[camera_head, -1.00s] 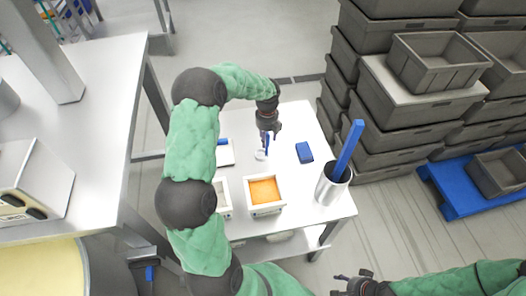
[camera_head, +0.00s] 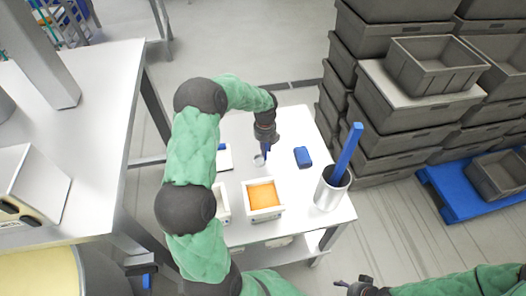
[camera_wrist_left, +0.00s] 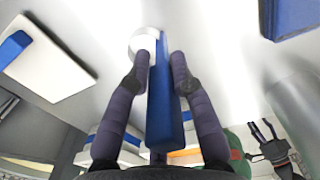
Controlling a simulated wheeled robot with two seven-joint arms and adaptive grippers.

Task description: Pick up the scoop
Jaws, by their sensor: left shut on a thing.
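The scoop has a blue handle (camera_wrist_left: 164,95) and a pale round bowl (camera_wrist_left: 144,40), seen in the left wrist view. In the head view the bowl (camera_head: 259,160) is at the white table's top, beneath my left gripper (camera_head: 265,147). My left gripper is shut on the blue handle, one finger on each side of it. It partly hides the handle in the head view. My right gripper (camera_head: 359,287) is at the bottom edge, empty and away from the table, its fingers apart.
On the white table (camera_head: 290,122) are a blue block (camera_head: 303,157), a square container with orange filling (camera_head: 263,195), a white board (camera_head: 224,160) and a metal cylinder (camera_head: 331,190) holding a tall blue bar (camera_head: 349,147). Grey crates (camera_head: 375,135) stand stacked at right.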

